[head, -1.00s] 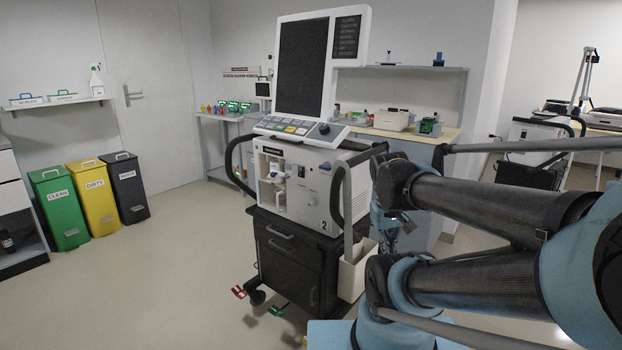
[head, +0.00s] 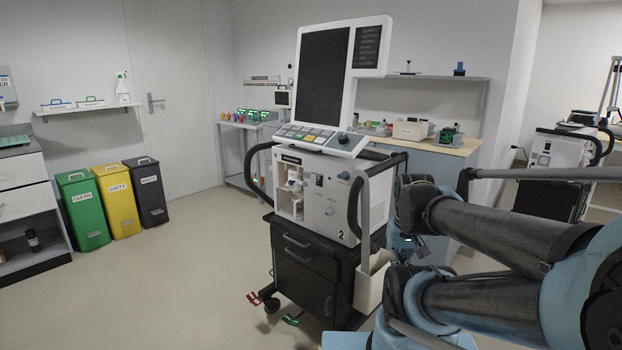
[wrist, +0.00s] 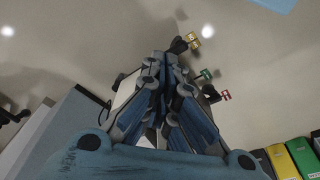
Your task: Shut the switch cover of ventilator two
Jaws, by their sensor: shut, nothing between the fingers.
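Ventilator two (head: 337,237), marked "2", stands upright on a dark drawer cart (head: 304,277) in the middle of the head view. A tilted control panel (head: 318,138) and a tall dark screen (head: 322,75) top it. Its front has an open recess with white fittings (head: 293,193) and several knobs. I cannot make out the switch cover or whether it is open. My gripper (wrist: 168,68) is shut and empty in the wrist view, with floor and cart pedals beyond it. In the head view my arm covers the gripper's area, right of the ventilator.
Coloured foot pedals (head: 290,319) stick out at the cart's base. A pale side bin (head: 370,285) hangs at its right. Green (head: 82,212), yellow (head: 118,203) and dark bins stand at the left wall. A bench (head: 435,143) is behind. The floor at front left is clear.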

